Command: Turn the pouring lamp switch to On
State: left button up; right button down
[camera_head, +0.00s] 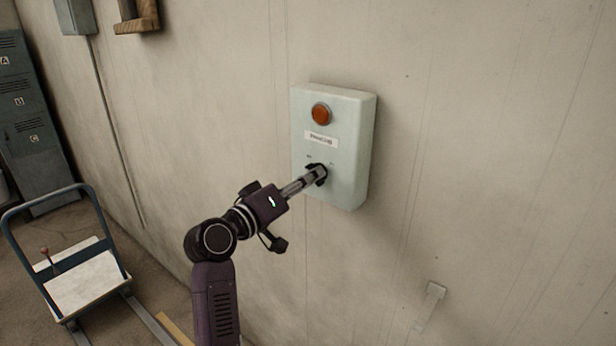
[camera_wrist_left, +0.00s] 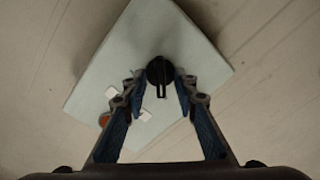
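A pale green switch box (camera_head: 355,135) is fixed to the wall, with an orange-red lamp (camera_head: 321,113) at its top and a white label (camera_head: 321,138) below it. My left gripper (camera_head: 318,174) reaches the lower part of the box, its fingers mostly covering the switch there. In the left wrist view, the black rotary knob (camera_wrist_left: 160,72) sits between the fingertips of the left gripper (camera_wrist_left: 160,80). The fingers are apart, one on each side of the knob, with narrow gaps showing. The lettering is too small to read. My right gripper is not in view.
A blue-framed cart (camera_head: 90,283) stands on the floor at the left. Grey lockers (camera_head: 35,125) are behind it. A grey box (camera_head: 75,15) and a wooden bracket (camera_head: 138,20) hang higher on the wall. The wall right of the switch box is mostly clear.

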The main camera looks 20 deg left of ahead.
pick_arm(q)
jog(key=shift+c, duration=0.4)
grip_shut()
jog(key=shift+f+m, duration=0.1)
jog(key=shift+m, duration=0.2)
jog(key=m+b, duration=0.3)
jog(key=m, duration=1.4)
jog(key=shift+a, duration=0.1)
jog(key=shift+m, duration=0.3)
